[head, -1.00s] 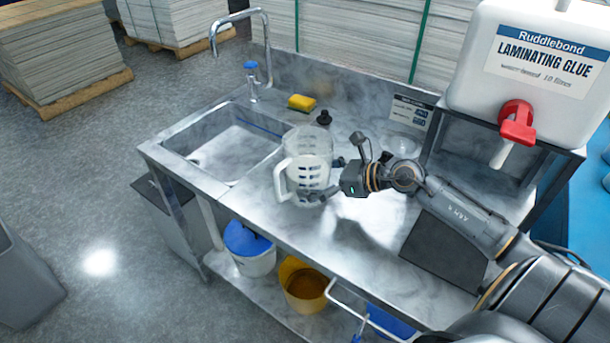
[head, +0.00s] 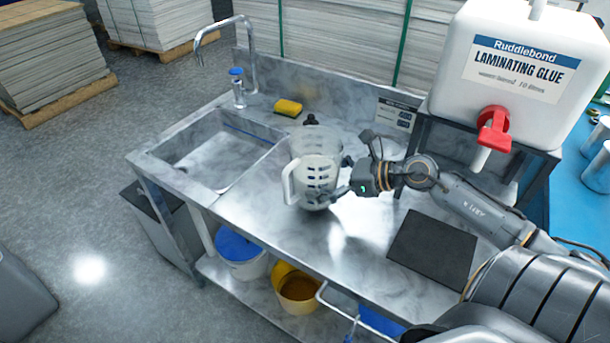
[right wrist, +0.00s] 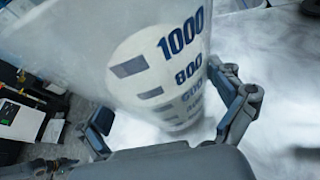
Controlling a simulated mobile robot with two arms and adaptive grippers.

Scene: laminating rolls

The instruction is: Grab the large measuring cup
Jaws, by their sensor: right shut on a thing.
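The large measuring cup (head: 316,172) is a clear jug with dark blue marks and a pale handle on its left side. It is upright over the steel worktop by the sink's right side. I cannot tell whether its base touches the worktop. My right gripper (head: 345,177) is shut on the cup's right side, opposite the handle. In the right wrist view the cup (right wrist: 165,75) shows its 1000 and 800 marks, with the gripper's fingers (right wrist: 158,96) on both sides of it. My left gripper is not in view.
A sink (head: 215,155) with a tap (head: 248,60) is at the left. A yellow sponge (head: 288,107) and a dark-capped bottle (head: 310,120) are behind the cup. A dark mat (head: 432,250) lies at the right, below the glue container (head: 520,75). Buckets (head: 296,288) stand on the lower shelf.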

